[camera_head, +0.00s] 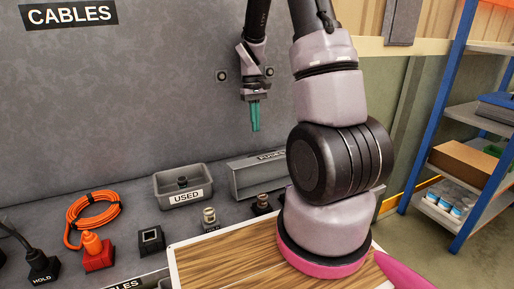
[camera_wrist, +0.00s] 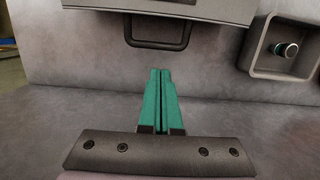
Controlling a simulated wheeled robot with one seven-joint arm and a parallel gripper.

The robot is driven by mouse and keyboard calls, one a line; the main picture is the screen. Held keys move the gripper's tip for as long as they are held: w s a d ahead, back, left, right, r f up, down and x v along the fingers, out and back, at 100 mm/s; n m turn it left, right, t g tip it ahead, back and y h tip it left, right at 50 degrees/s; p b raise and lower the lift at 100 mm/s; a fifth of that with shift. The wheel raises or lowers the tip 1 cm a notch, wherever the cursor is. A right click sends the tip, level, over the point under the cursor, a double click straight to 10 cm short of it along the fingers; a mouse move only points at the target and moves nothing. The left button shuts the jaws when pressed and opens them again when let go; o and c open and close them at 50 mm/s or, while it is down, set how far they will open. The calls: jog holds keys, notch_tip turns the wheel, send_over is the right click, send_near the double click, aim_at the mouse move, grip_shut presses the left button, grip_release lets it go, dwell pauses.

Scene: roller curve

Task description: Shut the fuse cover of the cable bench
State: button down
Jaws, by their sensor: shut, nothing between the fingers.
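The grey fuse box (camera_head: 247,181) stands at the back of the cable bench, partly hidden behind my arm. A strip marked FUSES (camera_head: 268,156) runs along its upper edge. In the wrist view a grey panel edge (camera_wrist: 215,9) with a dark loop handle (camera_wrist: 158,43) shows at the top; it appears to be the fuse cover. Its exact angle cannot be told. My gripper (camera_head: 255,128) hangs above the box by the back wall, teal fingers pointing down. In the wrist view the fingers (camera_wrist: 161,72) are together and empty, apart from the handle.
The USED tray (camera_head: 158,190) holds a small dark part, left of the fuse box. Orange cable (camera_head: 78,215), plugs and sockets stand farther left. A wooden board (camera_head: 215,262) lies in front. A blue-framed shelf (camera_head: 450,120) stands right. The wall behind is flat.

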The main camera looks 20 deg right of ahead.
jog(key=f, duration=0.3)
jog(key=s+f, duration=0.1)
jog(key=f, duration=0.5)
jog(key=shift+s+f, duration=0.3)
jog(key=shift+f, duration=0.1)
jog(key=shift+r, duration=0.15)
